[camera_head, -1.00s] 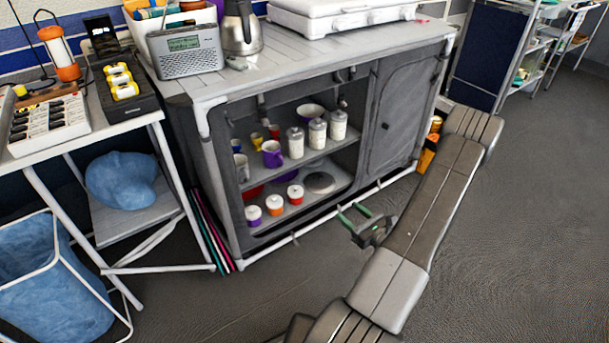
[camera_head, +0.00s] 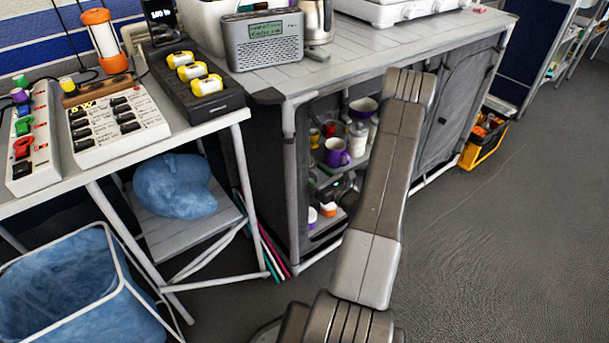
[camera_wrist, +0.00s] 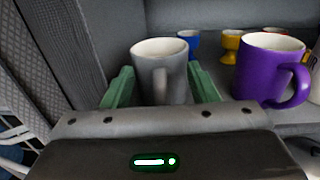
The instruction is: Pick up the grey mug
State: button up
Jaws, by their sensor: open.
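The grey mug (camera_wrist: 161,52) stands upright on a cabinet shelf, straight ahead in the wrist view. My gripper (camera_wrist: 160,84) is open, with one green finger on each side of the mug's lower part. I cannot tell whether the fingers touch it. In the head view the cabinet's front post and side seem to hide the grey mug, and my arm covers much of the opening.
A purple mug (camera_wrist: 268,68) stands close on the right, its handle facing right. Small yellow (camera_wrist: 231,45) and blue (camera_wrist: 188,42) cups stand behind. The cabinet's grey side wall (camera_wrist: 75,50) is close on the left. A side table (camera_head: 236,116) stands left of the cabinet.

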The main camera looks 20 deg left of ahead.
jog(key=shift+w+a, duration=0.15)
jog(key=shift+a, duration=0.05)
grip_shut()
jog(key=shift+r, duration=0.1)
